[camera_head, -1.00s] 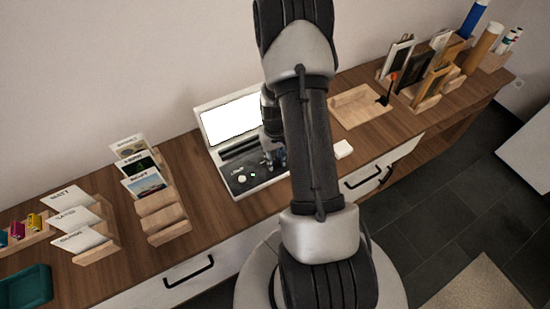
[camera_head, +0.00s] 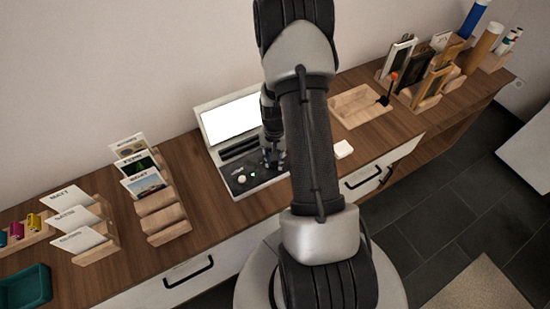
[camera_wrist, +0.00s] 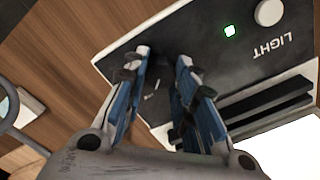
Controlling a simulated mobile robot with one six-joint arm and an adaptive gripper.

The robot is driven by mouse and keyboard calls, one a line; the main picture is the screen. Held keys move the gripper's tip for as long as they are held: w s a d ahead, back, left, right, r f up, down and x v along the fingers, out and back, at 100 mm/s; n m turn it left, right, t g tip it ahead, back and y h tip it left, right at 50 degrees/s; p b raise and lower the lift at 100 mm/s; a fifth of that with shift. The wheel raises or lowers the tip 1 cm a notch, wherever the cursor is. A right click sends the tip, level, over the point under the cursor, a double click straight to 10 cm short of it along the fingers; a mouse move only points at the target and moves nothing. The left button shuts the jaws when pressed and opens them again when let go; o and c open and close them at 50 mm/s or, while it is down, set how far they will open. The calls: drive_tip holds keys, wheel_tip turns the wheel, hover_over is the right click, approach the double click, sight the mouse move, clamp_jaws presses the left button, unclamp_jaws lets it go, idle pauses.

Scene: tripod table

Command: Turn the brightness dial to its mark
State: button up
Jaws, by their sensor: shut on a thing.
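The printer-like device (camera_head: 258,184) stands on the wooden counter, with a dark control panel (camera_wrist: 215,60) and a lit white screen (camera_head: 231,118). My gripper (camera_head: 273,158) points down at the right part of the panel. In the wrist view its blue-and-black fingers (camera_wrist: 163,62) are shut on the brightness dial (camera_wrist: 160,78), one finger on each side. The dial is dark and mostly hidden between them. Short white lines show there, but I cannot tell which is the pointer and which the mark.
A round white button (camera_wrist: 269,12), a lit green light (camera_wrist: 229,31) and the word LIGHT share the panel. Card racks (camera_head: 160,215) stand to the left. A wooden tray (camera_head: 360,108) and a small white block (camera_head: 343,149) lie to the right.

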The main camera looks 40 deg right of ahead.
idle(0.4)
drive_tip(key=o, duration=1.1)
drive_tip(key=shift+r, duration=0.15)
wheel_tip(320, 180, up, 12)
drive_tip(key=shift+f, duration=0.1)
